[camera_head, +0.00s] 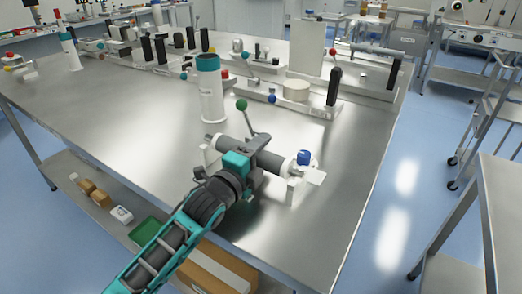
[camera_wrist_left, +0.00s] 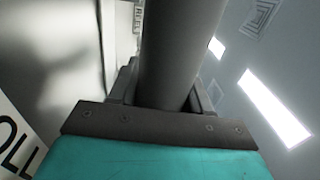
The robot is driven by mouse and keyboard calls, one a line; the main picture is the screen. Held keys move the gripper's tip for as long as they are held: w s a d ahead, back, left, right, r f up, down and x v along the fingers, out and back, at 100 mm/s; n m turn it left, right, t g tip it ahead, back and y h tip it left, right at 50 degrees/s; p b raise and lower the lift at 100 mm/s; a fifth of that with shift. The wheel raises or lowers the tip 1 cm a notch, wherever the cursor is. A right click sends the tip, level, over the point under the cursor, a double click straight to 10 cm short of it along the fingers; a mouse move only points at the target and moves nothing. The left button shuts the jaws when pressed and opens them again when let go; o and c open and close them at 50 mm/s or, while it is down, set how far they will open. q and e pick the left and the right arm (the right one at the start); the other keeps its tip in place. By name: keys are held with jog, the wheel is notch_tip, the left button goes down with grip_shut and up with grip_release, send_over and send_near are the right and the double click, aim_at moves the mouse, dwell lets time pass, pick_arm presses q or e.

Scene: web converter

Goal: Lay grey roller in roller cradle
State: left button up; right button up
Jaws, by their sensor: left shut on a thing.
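The grey roller (camera_head: 270,161) is a dark cylinder lying roughly level above the front part of the metal table, running from upper left to lower right. It also shows close up in the left wrist view (camera_wrist_left: 182,50), between the fingers. My left gripper (camera_head: 249,156) is shut on the roller around its middle. The white roller cradle (camera_head: 293,188) has an end support near each end of the roller, with a blue knob (camera_head: 304,157) at the right end. I cannot tell whether the roller touches its seats. My right gripper is not in view.
A white cylinder with a teal top (camera_head: 211,92) stands just behind the roller. A green-knobbed lever (camera_head: 242,105) rises close behind my gripper. White fixtures (camera_head: 296,92) with rollers and levers stand farther back. The table (camera_head: 130,110) is clear at left.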

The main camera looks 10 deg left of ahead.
pick_arm(q)
jog(key=shift+s+f+b, duration=0.1)
jog(key=shift+f+b, duration=0.35)
jog(key=shift+f, duration=0.4)
dwell(0.3)
